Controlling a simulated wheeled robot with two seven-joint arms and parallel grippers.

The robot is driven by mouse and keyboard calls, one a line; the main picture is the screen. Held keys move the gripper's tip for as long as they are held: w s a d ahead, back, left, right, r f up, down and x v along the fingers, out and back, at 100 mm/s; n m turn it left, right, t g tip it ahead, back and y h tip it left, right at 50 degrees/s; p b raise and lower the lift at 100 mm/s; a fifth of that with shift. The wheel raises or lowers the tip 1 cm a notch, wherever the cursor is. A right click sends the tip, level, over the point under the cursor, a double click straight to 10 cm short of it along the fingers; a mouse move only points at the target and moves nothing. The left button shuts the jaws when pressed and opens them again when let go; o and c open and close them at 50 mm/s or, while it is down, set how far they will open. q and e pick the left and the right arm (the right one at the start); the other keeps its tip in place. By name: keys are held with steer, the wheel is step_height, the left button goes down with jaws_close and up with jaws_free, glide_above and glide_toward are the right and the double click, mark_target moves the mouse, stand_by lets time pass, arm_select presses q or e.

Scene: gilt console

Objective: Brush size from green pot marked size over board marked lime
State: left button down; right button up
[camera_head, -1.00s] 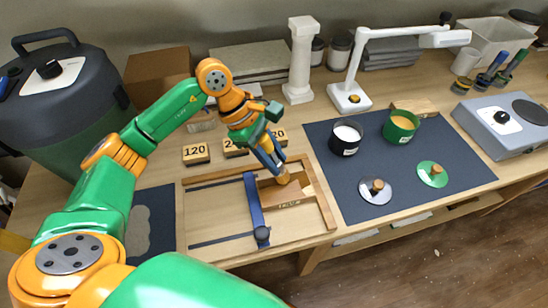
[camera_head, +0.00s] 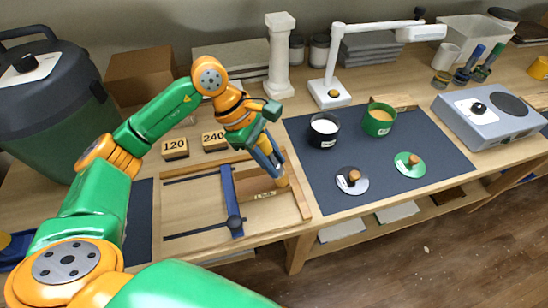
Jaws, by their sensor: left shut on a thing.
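The green pot (camera_head: 380,119) stands open on the dark mat, with tan content and a white label too small to read. A pale wooden board (camera_head: 262,195) lies in the wooden frame, partly under a blue bar; its small lettering is unreadable. My left gripper (camera_head: 272,165) points down over the right part of this board, near the frame's right rail. It is shut on a slim thing with a tan end (camera_head: 282,181); the fingers hide most of it, and I cannot tell whether it touches the board. My right gripper is not in view.
A black pot (camera_head: 323,130) of white content stands left of the green pot. Brushes (camera_head: 478,65) stand in jars at back right, behind a hot plate (camera_head: 490,117). A white lamp (camera_head: 330,92) stands behind the mat.

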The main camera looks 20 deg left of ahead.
arm_select(q)
step_height(320, 180, up, 2)
steer(key=shift+d+r+p, duration=0.15)
steer(key=shift+r+p, duration=0.05)
steer(key=shift+p, duration=0.6)
steer(key=shift+w+a+r+p, duration=0.15)
steer(key=shift+r+p, duration=0.25)
steer(key=shift+r, duration=0.1)
steer(key=shift+w+a+r+p, duration=0.1)
steer(key=shift+w+r+p, duration=0.05)
steer(key=shift+r+p, duration=1.25)
steer(key=shift+r, duration=0.7)
